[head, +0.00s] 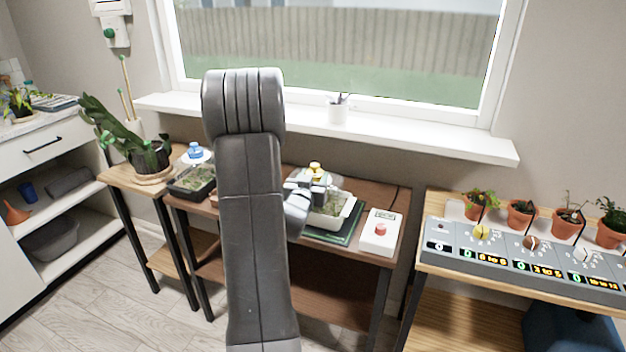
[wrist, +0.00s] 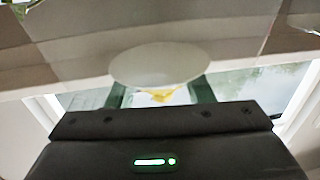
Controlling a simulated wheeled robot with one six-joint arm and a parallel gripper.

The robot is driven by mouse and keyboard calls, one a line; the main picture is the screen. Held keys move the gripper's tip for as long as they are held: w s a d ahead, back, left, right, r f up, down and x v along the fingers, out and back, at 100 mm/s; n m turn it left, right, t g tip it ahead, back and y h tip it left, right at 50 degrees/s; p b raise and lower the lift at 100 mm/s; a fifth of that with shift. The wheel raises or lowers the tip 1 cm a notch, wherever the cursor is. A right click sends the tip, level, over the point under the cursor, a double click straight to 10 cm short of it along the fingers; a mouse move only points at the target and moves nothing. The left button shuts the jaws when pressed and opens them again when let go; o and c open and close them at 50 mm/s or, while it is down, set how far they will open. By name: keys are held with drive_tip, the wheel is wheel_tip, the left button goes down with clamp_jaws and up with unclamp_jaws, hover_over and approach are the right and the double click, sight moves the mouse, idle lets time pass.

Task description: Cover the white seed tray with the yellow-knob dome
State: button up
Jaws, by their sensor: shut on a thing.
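The white seed tray (head: 347,217), with green seedlings inside, stands on the brown table, partly hidden by my arm. The yellow knob (head: 314,166) of the clear dome shows above it, beside my gripper (head: 316,181). In the wrist view the yellow knob (wrist: 162,95) lies between the two dark green fingers of my gripper (wrist: 160,92), below a pale round disc (wrist: 155,66). My gripper is shut on the yellow-knob dome. The dome's clear wall is hard to make out, and I cannot tell whether its rim touches the tray.
A dark seed tray (head: 180,190) and a blue-knob dome (head: 195,151) are at the table's left. A white box with a red button (head: 380,231) stands just right of the white tray. A green mat (head: 345,236) lies beneath the tray. The windowsill (head: 430,136) runs behind.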

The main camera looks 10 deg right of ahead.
drive_tip(key=o, duration=1.1)
drive_tip(key=shift+s, duration=0.1)
drive_tip(key=v, duration=1.3)
drive_tip(key=shift+s+a+b, duration=0.2)
drive_tip(key=shift+s+b, duration=0.1)
drive_tip(key=shift+b, duration=0.05)
drive_tip(key=shift+w+d, duration=0.1)
drive_tip(key=x, duration=1.3)
drive_tip(key=shift+w+d+p, duration=0.15)
drive_tip(key=shift+w+p, duration=0.2)
drive_tip(key=shift+p, duration=0.05)
drive_tip(key=shift+r+p, duration=0.15)
drive_tip(key=shift+p, duration=0.2)
